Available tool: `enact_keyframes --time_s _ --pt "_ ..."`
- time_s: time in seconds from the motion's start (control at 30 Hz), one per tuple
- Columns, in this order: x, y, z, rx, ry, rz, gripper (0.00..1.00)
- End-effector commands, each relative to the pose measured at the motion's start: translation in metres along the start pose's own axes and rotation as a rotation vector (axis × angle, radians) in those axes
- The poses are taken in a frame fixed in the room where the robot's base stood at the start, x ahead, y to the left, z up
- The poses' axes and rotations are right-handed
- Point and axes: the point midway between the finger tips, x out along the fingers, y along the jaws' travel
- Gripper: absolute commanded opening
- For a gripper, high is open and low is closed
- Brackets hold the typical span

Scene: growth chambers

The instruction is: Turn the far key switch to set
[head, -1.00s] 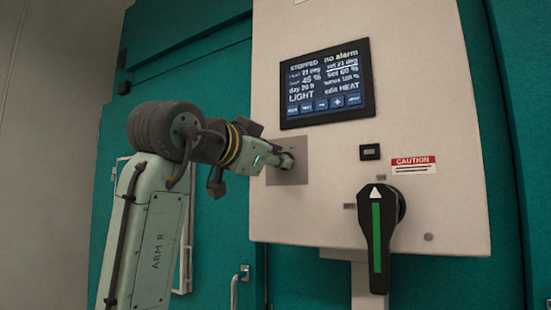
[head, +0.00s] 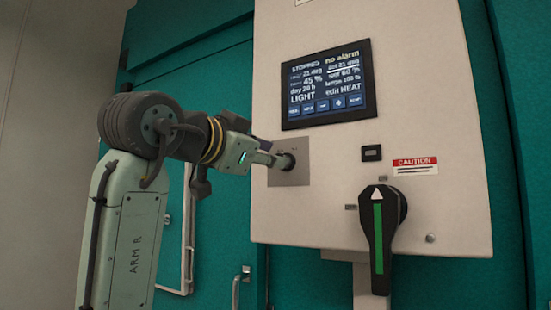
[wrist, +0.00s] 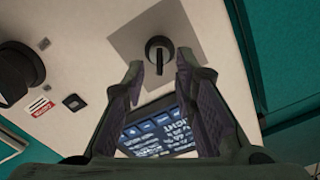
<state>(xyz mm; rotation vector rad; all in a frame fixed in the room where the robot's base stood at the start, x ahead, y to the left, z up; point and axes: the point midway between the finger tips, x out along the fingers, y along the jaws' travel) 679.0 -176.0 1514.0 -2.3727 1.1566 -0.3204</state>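The key switch (head: 287,161) is a round black knob on a grey square plate (head: 290,178), set in the pale control box below the screen. In the wrist view the key switch (wrist: 160,52) shows a dark bar across it, on its plate (wrist: 186,24). My gripper (head: 268,158) is in front of the switch, a little to its left in the head view. In the wrist view my gripper (wrist: 160,72) has its two fingers apart, with the switch beyond the gap and nothing held. The labels around the switch are too small to read.
The control box (head: 330,215) carries a screen (head: 328,84) reading STOPPED and no alarm. A large black rotary handle (head: 379,240) with a green stripe sticks out at the lower right. A caution label (head: 415,165) is above it. Teal doors (head: 200,80) stand behind.

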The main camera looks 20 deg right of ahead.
Motion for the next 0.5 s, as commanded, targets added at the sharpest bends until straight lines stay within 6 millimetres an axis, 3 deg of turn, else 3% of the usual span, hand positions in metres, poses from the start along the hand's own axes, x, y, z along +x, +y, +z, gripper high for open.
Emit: enact_keyframes --time_s 0.1,0.3,0.5 --pt "-0.028 -0.001 -0.001 0.002 0.001 -0.004 0.26" --pt "-0.066 0.000 -0.001 0.003 0.001 -0.003 0.26" --pt "-0.084 0.000 -0.001 0.002 0.001 -0.002 0.26"
